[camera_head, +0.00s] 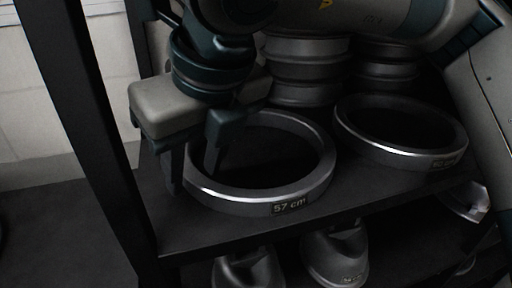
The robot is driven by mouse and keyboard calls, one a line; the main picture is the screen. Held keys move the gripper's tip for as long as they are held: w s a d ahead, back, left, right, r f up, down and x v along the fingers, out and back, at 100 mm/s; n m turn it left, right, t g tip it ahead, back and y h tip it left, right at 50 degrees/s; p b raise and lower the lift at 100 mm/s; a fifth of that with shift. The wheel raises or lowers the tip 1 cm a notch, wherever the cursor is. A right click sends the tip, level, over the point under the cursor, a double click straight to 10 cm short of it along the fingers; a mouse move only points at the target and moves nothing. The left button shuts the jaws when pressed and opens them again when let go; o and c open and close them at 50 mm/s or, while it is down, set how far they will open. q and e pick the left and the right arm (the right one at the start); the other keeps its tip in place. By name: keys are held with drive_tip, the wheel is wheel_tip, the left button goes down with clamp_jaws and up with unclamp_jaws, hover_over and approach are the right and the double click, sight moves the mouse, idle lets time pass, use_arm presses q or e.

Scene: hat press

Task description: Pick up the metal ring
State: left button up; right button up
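A metal ring (318,178) with a "57 cm" label on its front lies flat on the dark shelf. My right gripper (193,181) reaches down at the ring's left side, its arm coming in from the upper right. Its two fingers are spread apart, one outside the ring and one over the inside, with the left rim between them. A gap shows between the fingers, and I cannot tell whether either finger touches the ring. Part of the ring's left and back rim is hidden behind the gripper. My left gripper is not in view.
A second metal ring (398,154) lies to the right on the same shelf (240,232). Stacked metal forms (303,72) stand behind the rings. A dark rack post (92,130) rises at the left. More metal pieces (335,255) sit on the level below.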

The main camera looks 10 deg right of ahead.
clamp_jaws()
drive_tip(key=shift+w+r, duration=0.15)
drive_tip(key=shift+r, duration=0.05)
